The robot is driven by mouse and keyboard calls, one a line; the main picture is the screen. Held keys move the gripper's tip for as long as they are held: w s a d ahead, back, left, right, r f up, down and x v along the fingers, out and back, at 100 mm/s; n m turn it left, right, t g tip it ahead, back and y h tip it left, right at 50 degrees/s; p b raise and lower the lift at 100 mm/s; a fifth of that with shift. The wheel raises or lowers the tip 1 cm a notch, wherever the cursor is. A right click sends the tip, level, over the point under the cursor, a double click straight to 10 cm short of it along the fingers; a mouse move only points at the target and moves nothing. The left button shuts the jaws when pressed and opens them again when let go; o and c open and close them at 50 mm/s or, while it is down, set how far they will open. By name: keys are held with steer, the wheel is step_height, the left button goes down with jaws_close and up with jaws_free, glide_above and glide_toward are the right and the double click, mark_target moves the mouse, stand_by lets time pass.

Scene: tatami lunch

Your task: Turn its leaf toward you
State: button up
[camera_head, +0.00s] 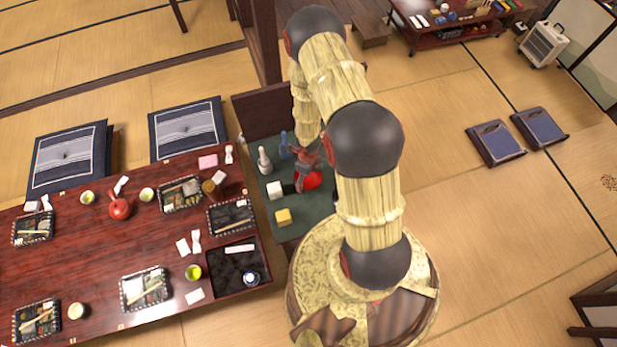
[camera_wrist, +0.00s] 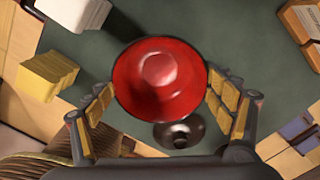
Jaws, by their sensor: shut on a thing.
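A red round object (camera_wrist: 150,85) with a smooth raised middle sits between my fingers in the wrist view. It also shows as a red patch (camera_head: 313,180) in the head view, partly covered by my gripper. My gripper (camera_wrist: 162,100) has a padded finger on each side of it and is shut on it. In the head view my gripper (camera_head: 304,160) is over the dark green surface (camera_head: 290,212). No leaf can be made out in either view. I cannot tell whether the red object is resting on the surface or lifted.
A small dark round thing (camera_wrist: 180,133) is close beside the red object. A white block (camera_head: 274,190), a yellow block (camera_head: 283,216), a grey bottle (camera_head: 264,161) and a blue bottle (camera_head: 284,146) stand on the green surface. A laid lunch table (camera_head: 100,255) is at left.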

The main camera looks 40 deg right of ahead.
steer(key=m, duration=0.3)
steer(key=shift+m, duration=0.4)
steer(key=m, duration=0.4)
steer(key=shift+f+m+b, duration=0.1)
steer(key=shift+m+b, duration=0.6)
steer(key=shift+m, duration=0.1)
steer(key=shift+w+b, duration=0.15)
steer(key=shift+b, duration=0.5)
steer(key=shift+w+d+b, duration=0.1)
steer(key=shift+w+b, duration=0.05)
steer(key=shift+b, duration=0.75)
steer(key=b, duration=0.4)
steer(key=shift+w+m+b, duration=0.1)
steer(key=shift+m+b, duration=0.2)
steer(key=shift+b, duration=0.1)
steer(key=b, duration=0.4)
steer(key=b, duration=0.3)
steer(key=shift+s+m, duration=0.4)
